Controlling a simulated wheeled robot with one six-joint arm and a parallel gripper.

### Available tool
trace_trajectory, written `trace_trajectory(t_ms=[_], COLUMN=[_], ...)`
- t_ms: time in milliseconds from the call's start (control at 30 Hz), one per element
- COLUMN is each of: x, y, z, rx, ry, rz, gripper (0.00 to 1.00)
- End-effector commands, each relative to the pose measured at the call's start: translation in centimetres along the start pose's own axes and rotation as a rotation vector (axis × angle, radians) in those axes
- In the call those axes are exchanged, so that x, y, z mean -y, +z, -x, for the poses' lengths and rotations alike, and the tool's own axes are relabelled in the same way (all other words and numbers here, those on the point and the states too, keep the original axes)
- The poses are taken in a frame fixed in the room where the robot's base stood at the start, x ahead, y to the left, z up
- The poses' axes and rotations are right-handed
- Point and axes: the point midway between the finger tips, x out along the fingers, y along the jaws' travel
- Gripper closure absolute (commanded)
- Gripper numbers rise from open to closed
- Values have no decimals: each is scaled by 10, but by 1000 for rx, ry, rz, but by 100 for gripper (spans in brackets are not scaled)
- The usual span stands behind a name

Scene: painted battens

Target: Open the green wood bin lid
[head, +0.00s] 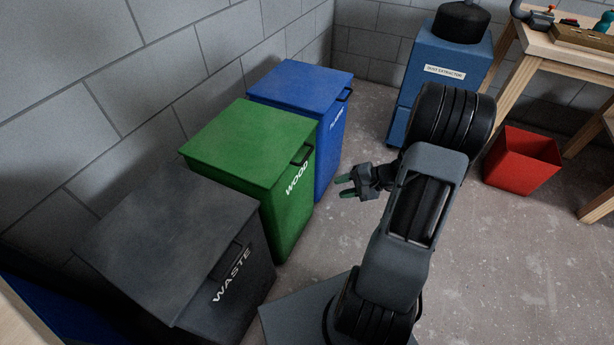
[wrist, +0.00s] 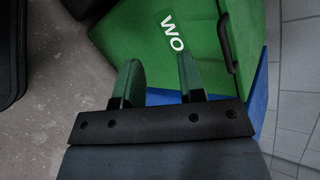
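The green wood bin (head: 290,215) stands between two other bins against the block wall, with "WOOD" in white on its front. Its green lid (head: 245,142) lies flat and closed. A dark handle (head: 301,155) sits at the lid's front edge and also shows at the upper right of the wrist view (wrist: 227,45). My gripper (head: 343,187) is in front of the bin, to the right of it in the head view, apart from the handle. In the wrist view its two green fingers (wrist: 157,78) are spread with nothing between them.
A dark grey waste bin (head: 160,245) stands nearer, and a blue bin (head: 303,88) stands beyond the green one, both lids closed. A blue dust extractor (head: 440,72), a red bin (head: 523,160) and a wooden bench (head: 570,55) are at the right.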

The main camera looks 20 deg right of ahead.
Motion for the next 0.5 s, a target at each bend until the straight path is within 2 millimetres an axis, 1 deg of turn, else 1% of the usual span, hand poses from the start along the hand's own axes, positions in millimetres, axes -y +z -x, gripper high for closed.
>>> trace_trajectory(t_ms=[33, 67, 200, 300, 367, 500], x=[-9, -4, 34, 48, 51, 54], y=[-20, -28, -47, -52, -52, -51], z=[-6, -5, 7, 13, 13, 5], rx=[-28, -48, -147, -194, -205, -205], ry=[-90, -137, -306, -368, -380, -376], rz=[11, 32, 184, 277, 316, 360], gripper=[64, 64, 64, 64, 64, 64])
